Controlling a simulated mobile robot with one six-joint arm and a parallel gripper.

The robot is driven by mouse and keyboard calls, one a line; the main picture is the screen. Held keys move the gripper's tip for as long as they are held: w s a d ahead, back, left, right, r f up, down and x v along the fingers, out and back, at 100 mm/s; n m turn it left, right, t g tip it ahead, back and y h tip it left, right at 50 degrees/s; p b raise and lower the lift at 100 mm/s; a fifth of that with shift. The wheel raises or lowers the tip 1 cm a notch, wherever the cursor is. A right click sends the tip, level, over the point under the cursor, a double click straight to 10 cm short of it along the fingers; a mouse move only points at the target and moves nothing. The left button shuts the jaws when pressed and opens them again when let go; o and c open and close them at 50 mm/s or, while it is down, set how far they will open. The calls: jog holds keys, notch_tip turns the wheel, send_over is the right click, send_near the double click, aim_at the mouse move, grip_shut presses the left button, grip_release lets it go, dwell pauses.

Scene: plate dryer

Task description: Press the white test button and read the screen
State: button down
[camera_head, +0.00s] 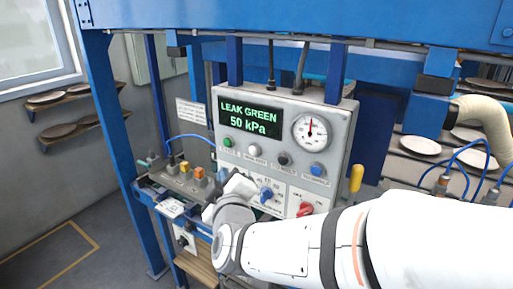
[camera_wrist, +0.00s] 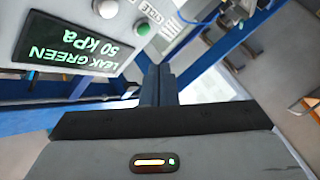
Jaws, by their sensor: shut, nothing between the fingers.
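The grey control panel (camera_head: 272,118) carries a dark screen (camera_head: 249,120) with green text reading "LEAK GREEN 50 kPa". The white button (camera_head: 254,150) sits in the row below the screen, just right of a green button (camera_head: 228,142). The wrist view also shows the screen (camera_wrist: 66,46), upside down, with the white button (camera_wrist: 106,8) and green button (camera_wrist: 142,28) near the top edge. My gripper (camera_wrist: 158,72) is shut and empty, its dark fingertips apart from the white button in the picture. In the head view my wrist hides the fingers.
A round gauge (camera_head: 311,131), black knob (camera_head: 284,158) and blue button (camera_head: 317,169) are on the panel. Below are a blue selector (camera_head: 266,195) and red knob (camera_head: 305,209). A yellow handle (camera_head: 356,178) stands at the right. A blue frame post (camera_head: 118,130) stands left.

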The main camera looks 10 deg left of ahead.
dwell(0.3)
jog(key=b, duration=0.4)
send_near(247, 160)
notch_tip(247, 160, up, 3)
jog(key=w+a, duration=0.2)
jog(key=a, duration=0.1)
jog(key=shift+w+d+r, duration=0.25)
jog(key=shift+w, duration=0.1)
